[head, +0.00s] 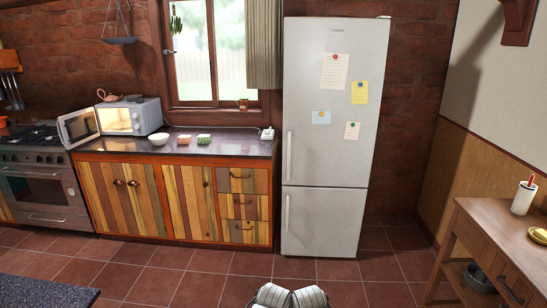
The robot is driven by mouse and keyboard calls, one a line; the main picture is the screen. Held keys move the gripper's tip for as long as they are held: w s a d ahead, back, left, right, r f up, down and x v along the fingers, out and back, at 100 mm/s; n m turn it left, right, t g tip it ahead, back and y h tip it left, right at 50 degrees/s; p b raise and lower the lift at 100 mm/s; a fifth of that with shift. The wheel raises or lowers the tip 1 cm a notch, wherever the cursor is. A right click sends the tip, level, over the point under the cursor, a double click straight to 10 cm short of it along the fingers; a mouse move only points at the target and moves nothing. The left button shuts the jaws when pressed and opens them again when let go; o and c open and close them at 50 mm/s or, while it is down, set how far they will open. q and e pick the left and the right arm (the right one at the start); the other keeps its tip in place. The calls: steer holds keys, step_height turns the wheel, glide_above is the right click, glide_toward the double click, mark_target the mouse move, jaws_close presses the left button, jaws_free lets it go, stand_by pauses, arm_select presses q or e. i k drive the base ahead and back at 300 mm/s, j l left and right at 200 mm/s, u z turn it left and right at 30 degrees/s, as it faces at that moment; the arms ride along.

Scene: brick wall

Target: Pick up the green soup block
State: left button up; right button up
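A small green block (204,139) sits on the dark kitchen counter, to the left of the fridge. It looks like the green soup block, but it is too small to read any label. It stands just right of a small red-and-white block (184,139). Two pale ribbed parts of my own body show at the bottom edge, far from the counter. No gripper fingers are in view.
A white bowl (158,139) and an open microwave (127,117) are left of the blocks on the counter (232,147). A tall fridge (328,130) stands right. A wooden side table (492,235) is at far right, a dark worktop corner (40,292) at lower left. Tiled floor between is clear.

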mark_target(201, 138)
steer(key=i+j, duration=0.1)
steer(key=i, duration=1.7)
steer(key=i+j+z, duration=0.2)
steer(key=i+j, duration=0.35)
steer(key=i+j+z, duration=0.15)
steer(key=i+j, duration=0.35)
steer(key=j, duration=0.25)
steer(key=i+j, duration=0.1)
steer(key=j, duration=0.55)
steer(key=i+j+z, duration=0.1)
steer(key=j, duration=0.5)
